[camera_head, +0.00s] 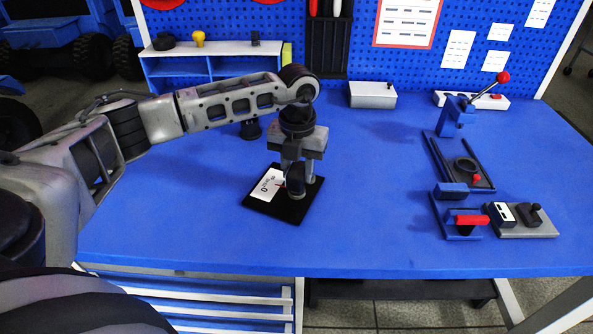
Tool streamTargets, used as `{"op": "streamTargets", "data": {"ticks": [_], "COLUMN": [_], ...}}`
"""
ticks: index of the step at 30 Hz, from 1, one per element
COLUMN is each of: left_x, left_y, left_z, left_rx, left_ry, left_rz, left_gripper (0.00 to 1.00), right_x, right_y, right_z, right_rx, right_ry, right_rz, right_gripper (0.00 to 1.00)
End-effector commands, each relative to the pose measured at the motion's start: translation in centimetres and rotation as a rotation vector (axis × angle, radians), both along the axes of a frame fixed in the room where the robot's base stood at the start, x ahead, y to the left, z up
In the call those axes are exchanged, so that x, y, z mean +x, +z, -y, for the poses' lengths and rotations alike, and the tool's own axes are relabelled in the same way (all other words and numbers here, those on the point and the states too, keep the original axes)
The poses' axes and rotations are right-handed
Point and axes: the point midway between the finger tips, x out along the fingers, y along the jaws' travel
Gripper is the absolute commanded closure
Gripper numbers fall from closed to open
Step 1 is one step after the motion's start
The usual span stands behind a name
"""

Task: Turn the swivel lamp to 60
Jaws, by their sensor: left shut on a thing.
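The swivel lamp's black base plate (257,205) lies on the blue table, left of centre. A white label (267,186) on the plate shows a "0" and smaller marks that I cannot read. The dark lamp (296,181) stands upright on the plate beside the label. My left gripper (297,172) reaches down from above and is shut on the lamp, hiding much of it. The angle the lamp points to cannot be read. My right gripper is not in view.
At the right stand a lever fixture (456,118) with a red knob, a rail fixture (463,165), a red-handled fixture (467,222) and a grey switch box (522,220). A white box (372,95) and a low shelf (220,50) stand at the back. The middle table is clear.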

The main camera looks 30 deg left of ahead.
Motion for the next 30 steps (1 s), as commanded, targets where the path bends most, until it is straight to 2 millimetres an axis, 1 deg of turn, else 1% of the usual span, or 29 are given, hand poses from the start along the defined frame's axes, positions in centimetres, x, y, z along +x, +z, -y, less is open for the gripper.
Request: {"op": "streamTargets", "data": {"ticks": [1,6,15,21,30], "left_x": [0.16,0.15,0.11,0.07,0.01], "left_y": [-0.01,-0.02,0.05,0.08,0.12], "left_z": [0.31,0.43,0.62,0.71,0.79], "left_rx": [-0.007,-0.008,-0.008,-0.008,-0.009], "left_ry": [-0.047,-0.208,-0.460,-0.576,-0.661], "left_rz": [0.008,0.007,0.009,0.009,0.008], "left_gripper": [0.89,0.89,0.89,0.89,0.89], "right_x": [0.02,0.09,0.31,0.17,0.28], "right_y": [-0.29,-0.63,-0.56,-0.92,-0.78], "right_z": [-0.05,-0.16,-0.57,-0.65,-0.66], "right_rx": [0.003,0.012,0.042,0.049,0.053], "right_ry": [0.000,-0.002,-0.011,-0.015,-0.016], "right_rz": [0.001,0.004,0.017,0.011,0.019], "right_gripper": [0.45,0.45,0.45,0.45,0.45]}}
